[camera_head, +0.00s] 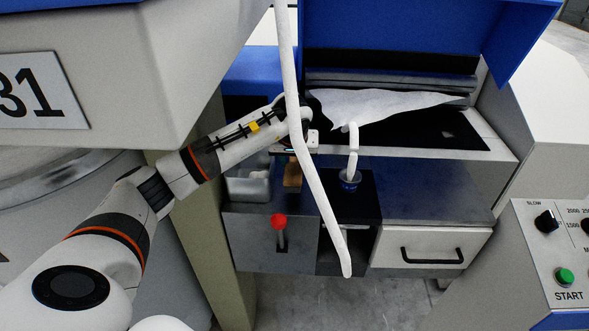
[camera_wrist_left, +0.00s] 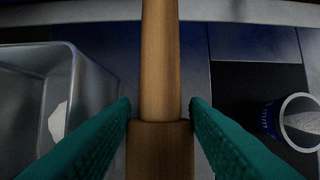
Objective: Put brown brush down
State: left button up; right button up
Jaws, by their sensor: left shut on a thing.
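The brown brush (camera_head: 292,178) hangs below my left gripper (camera_head: 291,151) in the head view, over the grey metal ledge (camera_head: 255,222), and is partly covered by the wrist. In the left wrist view my left gripper's teal fingers (camera_wrist_left: 160,110) are shut on the brush's brown wooden handle (camera_wrist_left: 160,50), which runs up the middle of the picture. The bristles cannot be made out. Whether the brush touches the ledge cannot be told. My right gripper is not in view.
A grey metal bin (camera_head: 249,187) stands left of the brush; it also shows in the left wrist view (camera_wrist_left: 85,95). The steel top at right (camera_head: 430,195) is clear.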

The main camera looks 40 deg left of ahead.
pick_arm(q)
jog(key=shift+f, duration=1.7)
jog(key=shift+f, duration=0.15)
jog(key=o, duration=0.9)
jog(key=shift+d+r, duration=0.1)
jog(key=shift+r, duration=0.5)
jog(key=v, duration=1.1)
jog(key=shift+s, duration=0.15)
jog(key=shift+d, duration=0.1)
